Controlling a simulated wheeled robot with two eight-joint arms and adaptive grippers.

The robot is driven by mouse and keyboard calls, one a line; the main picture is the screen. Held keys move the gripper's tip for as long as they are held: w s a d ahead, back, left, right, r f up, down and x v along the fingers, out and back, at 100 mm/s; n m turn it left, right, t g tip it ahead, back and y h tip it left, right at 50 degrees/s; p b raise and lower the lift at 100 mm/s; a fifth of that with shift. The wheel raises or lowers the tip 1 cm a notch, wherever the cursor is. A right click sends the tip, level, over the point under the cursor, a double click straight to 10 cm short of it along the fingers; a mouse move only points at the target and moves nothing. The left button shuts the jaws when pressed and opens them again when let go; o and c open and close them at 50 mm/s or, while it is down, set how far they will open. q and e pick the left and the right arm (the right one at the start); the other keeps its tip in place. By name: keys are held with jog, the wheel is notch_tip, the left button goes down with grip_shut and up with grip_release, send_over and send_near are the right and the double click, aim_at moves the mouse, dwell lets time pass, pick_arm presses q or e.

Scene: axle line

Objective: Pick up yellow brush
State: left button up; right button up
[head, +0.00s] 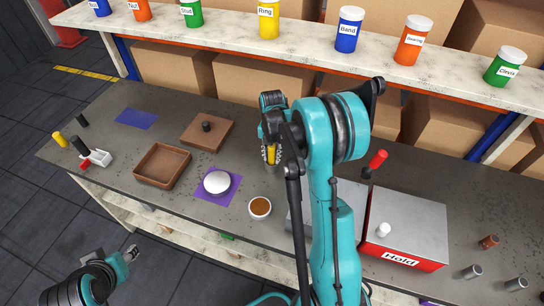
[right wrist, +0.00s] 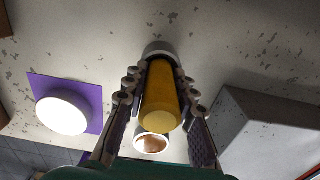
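The yellow brush (right wrist: 160,98) shows as a thick yellow cylinder with a pale grey end, between the fingers of my right gripper (right wrist: 160,82). Both fingers lie close along its sides and look shut on it. In the head view, the right gripper (head: 271,157) points down over the middle of the bench, and a strip of the yellow brush (head: 271,153) shows between its fingers. I cannot tell whether the brush touches the bench. My left gripper (head: 130,253) is at the lower left, off the bench's front edge, too small to read.
A small bowl with brown contents (head: 260,207) and a white round thing (head: 217,182) on a purple mat (head: 203,197) are near the right gripper. A wooden tray (head: 163,181) is to the left. A red-fronted "Hold" box (head: 402,260) is to the right. Labelled jars line the shelf (head: 220,35).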

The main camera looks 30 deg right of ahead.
grip_shut()
notch_tip(320, 180, up, 10)
jog(key=shift+p, duration=1)
pick_arm(q)
jog(key=shift+r, duration=0.95)
dwell(0.4)
